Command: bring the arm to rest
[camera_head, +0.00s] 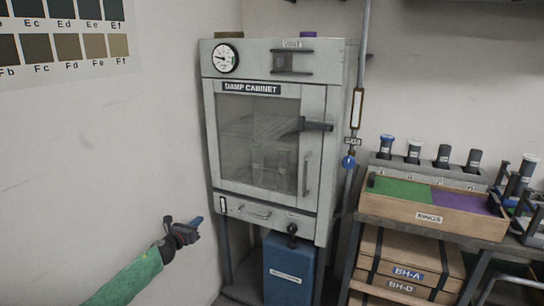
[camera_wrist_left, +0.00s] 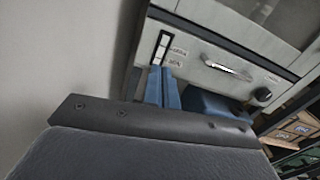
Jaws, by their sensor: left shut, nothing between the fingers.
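My left arm, in a green sleeve (camera_head: 128,279), comes in from the lower left of the head view. Its gripper (camera_head: 198,222) is shut and empty, in the air in front of the lower left of the damp cabinet (camera_head: 213,131). In the left wrist view the two blue fingers (camera_wrist_left: 163,88) are together, with the cabinet's lower drawer front (camera_wrist_left: 215,62) beyond them. I see no contact between the fingers and the cabinet. My right gripper is not in view.
The cabinet door is shut, its dark lever (camera_head: 316,125) level. A blue box (camera_head: 289,270) stands below. A vertical pipe with a blue tag (camera_head: 348,162) runs beside the cabinet. At right, a bench holds a wooden rings tray (camera_head: 430,217). The white wall is close on the left.

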